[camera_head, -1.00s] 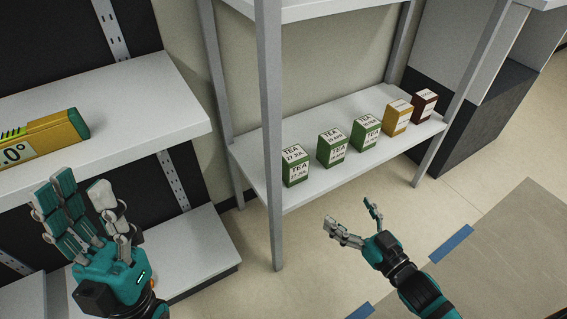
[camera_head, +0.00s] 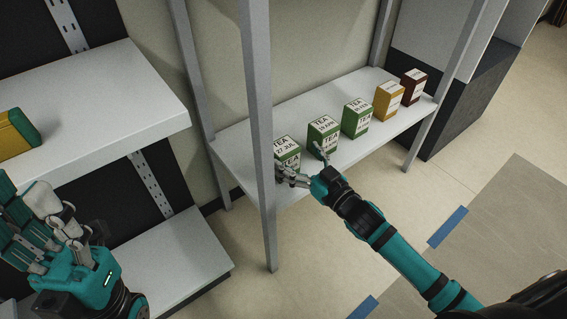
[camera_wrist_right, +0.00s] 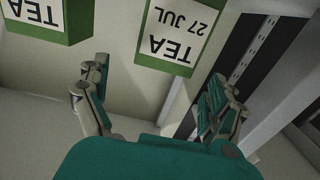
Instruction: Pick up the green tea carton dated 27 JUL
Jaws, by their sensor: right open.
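The green tea carton dated 27 JUL (camera_head: 286,149) stands upright at the left end of the lower shelf, just behind the front post. In the right wrist view the same carton (camera_wrist_right: 180,35) shows upside down, with its date label readable. My right gripper (camera_head: 307,165) is open at the shelf's front edge, with its fingers in front of the carton and partly over its lower part in the head view. In the right wrist view its fingers (camera_wrist_right: 155,95) are spread and empty, with the carton beyond them. My left gripper (camera_head: 40,225) is at the lower left, its fingers apart and empty.
A green carton marked 19 APR (camera_head: 322,135) stands close to the right. Beyond it are another green carton (camera_head: 356,118), an amber one (camera_head: 388,100) and a dark red one (camera_head: 413,87). A grey post (camera_head: 258,120) stands just left of the 27 JUL carton.

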